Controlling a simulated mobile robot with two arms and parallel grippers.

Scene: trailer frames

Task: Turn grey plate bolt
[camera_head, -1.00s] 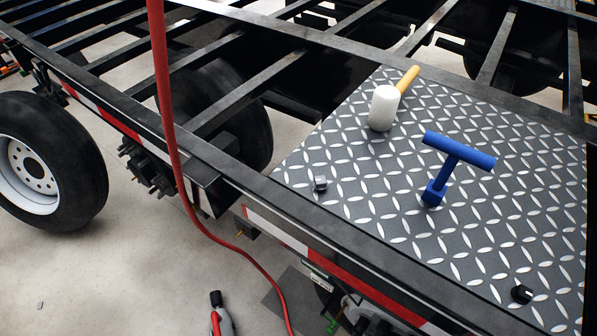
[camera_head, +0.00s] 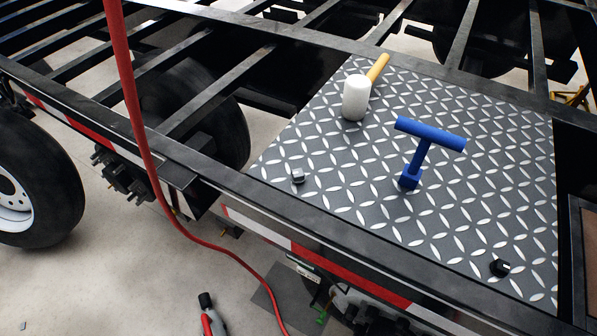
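The grey diamond-pattern plate (camera_head: 455,205) lies on the black trailer frame at the right. A grey bolt (camera_head: 298,176) stands near the plate's left front corner. A black bolt (camera_head: 500,268) stands near its right front corner. A blue T-handle tool (camera_head: 428,140) stands upright on the plate, its square foot (camera_head: 410,180) on the surface; whether a bolt is under it is hidden. A mallet with a white head (camera_head: 356,98) and yellow handle lies near the plate's back left. Neither of my grippers is in view.
A red hose (camera_head: 137,100) hangs in front of the frame and runs down to the floor. A red and grey tool (camera_head: 212,318) lies at the bottom. A wheel (camera_head: 35,185) is at the left. Black crossbeams (camera_head: 215,90) with open gaps lie behind. Concrete floor (camera_head: 90,280) is mostly clear.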

